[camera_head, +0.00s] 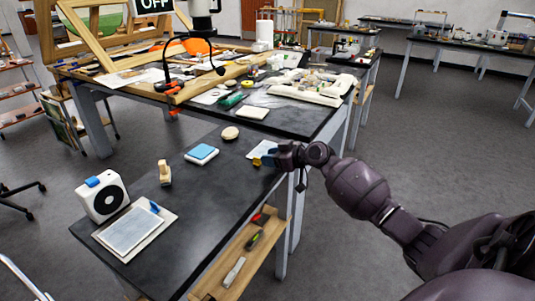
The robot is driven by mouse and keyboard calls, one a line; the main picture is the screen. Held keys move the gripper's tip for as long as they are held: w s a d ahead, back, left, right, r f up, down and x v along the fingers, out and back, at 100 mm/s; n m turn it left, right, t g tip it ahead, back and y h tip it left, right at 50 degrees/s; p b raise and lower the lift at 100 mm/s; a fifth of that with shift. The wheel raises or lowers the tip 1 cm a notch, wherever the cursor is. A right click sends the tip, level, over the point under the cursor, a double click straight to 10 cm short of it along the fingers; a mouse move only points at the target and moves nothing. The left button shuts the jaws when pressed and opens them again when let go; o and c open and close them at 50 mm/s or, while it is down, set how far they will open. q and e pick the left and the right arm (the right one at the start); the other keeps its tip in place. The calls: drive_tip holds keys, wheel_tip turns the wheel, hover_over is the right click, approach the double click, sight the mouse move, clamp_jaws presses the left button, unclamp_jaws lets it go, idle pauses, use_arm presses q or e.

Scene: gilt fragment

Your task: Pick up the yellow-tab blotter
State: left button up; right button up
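A small pale flat piece (262,148) lies near the right edge of the front dark table. A yellow patch (256,162) shows just below it, beside my gripper; this looks like the yellow-tab blotter, but it is too small to be sure. My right gripper (272,158) is at that table edge, its arm coming in from the right. Its fingertips are at or very near the yellow patch. I cannot tell whether they touch it or how far they are open. My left gripper is not in view.
On the front table (190,215) are a blue-topped white block (201,153), a tan wooden piece (164,173), a round tan disc (230,133), a white box with a round dark face (103,196) and a pale framed panel (134,231). A tool shelf (238,262) sits below the right edge.

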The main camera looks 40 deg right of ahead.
sight(261, 166)
drive_tip(key=shift+x, duration=1.95)
drive_tip(key=shift+s+a, duration=0.1)
drive_tip(key=shift+c, duration=0.3)
clamp_jaws()
